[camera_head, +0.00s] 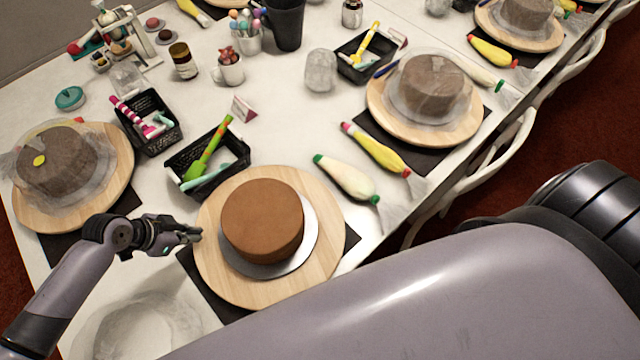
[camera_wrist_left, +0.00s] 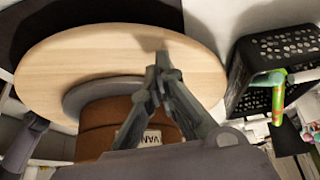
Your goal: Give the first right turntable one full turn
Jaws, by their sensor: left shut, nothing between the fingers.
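A round wooden turntable (camera_head: 332,215) stands at the near edge of the table, with a plain brown cake (camera_head: 262,222) on a silver disc (camera_head: 312,240). In the left wrist view, the turntable (camera_wrist_left: 55,70) fills the upper left, with the cake (camera_wrist_left: 95,125) below the disc. My left gripper (camera_head: 199,235) is at the turntable's left rim in the head view, shut and empty. Its closed fingertips (camera_wrist_left: 162,66) overlap the wood in the wrist view. I cannot tell whether they touch it. The fingers hide part of the cake. My right gripper is not in view.
A black basket (camera_head: 205,160) with a green-handled tool stands just behind the turntable. Piping bags (camera_head: 345,178) lie to its right. Other turntables with wrapped cakes stand left (camera_head: 120,190) and back right (camera_head: 465,125). A clear crumpled wrap (camera_head: 135,325) lies at the front left.

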